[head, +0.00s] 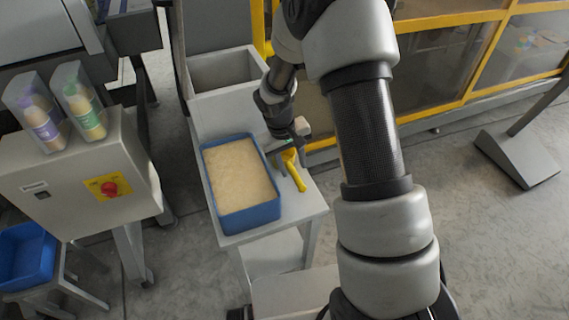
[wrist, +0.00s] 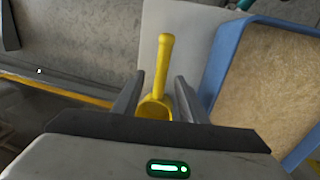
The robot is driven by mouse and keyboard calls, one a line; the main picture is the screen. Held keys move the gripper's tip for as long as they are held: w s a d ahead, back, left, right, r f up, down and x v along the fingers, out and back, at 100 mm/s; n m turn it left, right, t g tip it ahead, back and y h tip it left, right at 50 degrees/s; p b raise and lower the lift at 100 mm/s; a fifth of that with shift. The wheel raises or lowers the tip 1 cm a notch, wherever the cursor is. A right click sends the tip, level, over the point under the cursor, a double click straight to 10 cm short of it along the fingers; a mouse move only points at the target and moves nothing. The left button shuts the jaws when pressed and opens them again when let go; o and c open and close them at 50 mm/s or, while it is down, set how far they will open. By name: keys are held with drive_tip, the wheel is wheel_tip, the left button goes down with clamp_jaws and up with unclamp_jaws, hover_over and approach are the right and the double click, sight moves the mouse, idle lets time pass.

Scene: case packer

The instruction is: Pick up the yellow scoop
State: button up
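The yellow scoop (head: 293,169) lies on the pale table beside the blue bin, on the bin's right in the head view. In the wrist view the scoop (wrist: 163,68) points its handle away from my gripper, and its bowl sits between the two fingers. My gripper (wrist: 158,95) is open around the scoop's bowl, with a gap visible near the fingertips. I cannot tell whether either finger touches the bowl. In the head view my gripper (head: 286,145) is over the bowl end, partly hidden by my wrist.
The blue bin (head: 250,219) full of pale grainy material stands close beside the scoop; its rim also shows in the wrist view (wrist: 212,65). An empty grey box (head: 222,72) is behind it. A yellow-framed machine guard (head: 440,108) runs along the right.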

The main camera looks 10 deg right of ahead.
sight(294, 172)
drive_tip(key=f, duration=0.5)
drive_tip(key=shift+w+d, duration=0.15)
drive_tip(key=shift+d, duration=0.25)
drive_tip(key=shift+c, duration=0.5)
clamp_jaws()
